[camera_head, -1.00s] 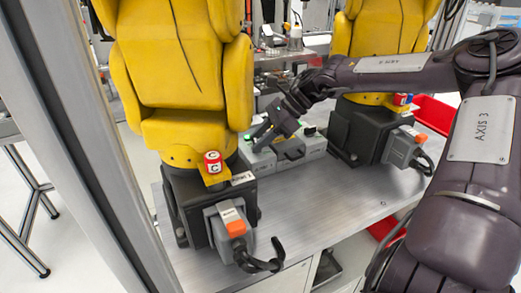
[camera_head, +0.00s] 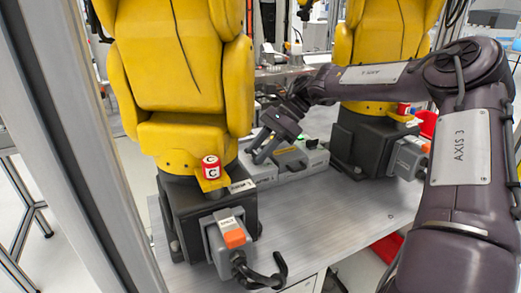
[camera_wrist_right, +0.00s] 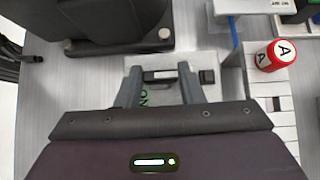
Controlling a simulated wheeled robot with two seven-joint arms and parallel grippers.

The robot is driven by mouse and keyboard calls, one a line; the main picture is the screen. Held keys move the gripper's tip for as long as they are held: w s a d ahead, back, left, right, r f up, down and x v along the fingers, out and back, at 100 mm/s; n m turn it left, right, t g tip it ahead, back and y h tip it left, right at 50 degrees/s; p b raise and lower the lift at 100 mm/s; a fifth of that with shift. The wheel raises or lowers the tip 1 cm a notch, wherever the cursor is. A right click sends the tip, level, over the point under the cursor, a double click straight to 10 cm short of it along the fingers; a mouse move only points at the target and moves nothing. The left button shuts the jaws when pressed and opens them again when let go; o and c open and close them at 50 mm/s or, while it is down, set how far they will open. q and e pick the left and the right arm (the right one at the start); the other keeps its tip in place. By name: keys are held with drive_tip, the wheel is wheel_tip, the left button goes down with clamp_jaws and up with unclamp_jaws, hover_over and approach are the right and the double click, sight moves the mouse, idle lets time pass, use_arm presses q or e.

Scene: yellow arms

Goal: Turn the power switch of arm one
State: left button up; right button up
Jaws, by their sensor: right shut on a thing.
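My right gripper (camera_head: 260,154) reaches to the grey control boxes (camera_head: 292,170) between the two yellow arms. In the right wrist view its two fingers (camera_wrist_right: 160,84) stand either side of a small dark switch handle (camera_wrist_right: 160,75) and are shut on it. The handle sits on a pale plate with green lettering, partly legible as "NO" from this side. In the head view the gripper body hides the handle. My left gripper is not in view.
The near yellow arm (camera_head: 182,75) stands on a black base at left, with a red-and-white "C" cap (camera_head: 211,167) and an orange-topped connector (camera_head: 235,239). Another yellow arm (camera_head: 385,40) stands behind. A red-and-white "A" cap (camera_wrist_right: 275,55) is right of the gripper. The front table (camera_head: 320,225) is clear.

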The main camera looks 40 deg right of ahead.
drive_tip(key=o, duration=0.7)
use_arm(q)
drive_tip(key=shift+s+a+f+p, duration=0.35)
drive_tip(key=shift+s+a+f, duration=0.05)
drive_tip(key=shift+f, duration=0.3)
use_arm(e)
wheel_tip(320, 180, up, 20)
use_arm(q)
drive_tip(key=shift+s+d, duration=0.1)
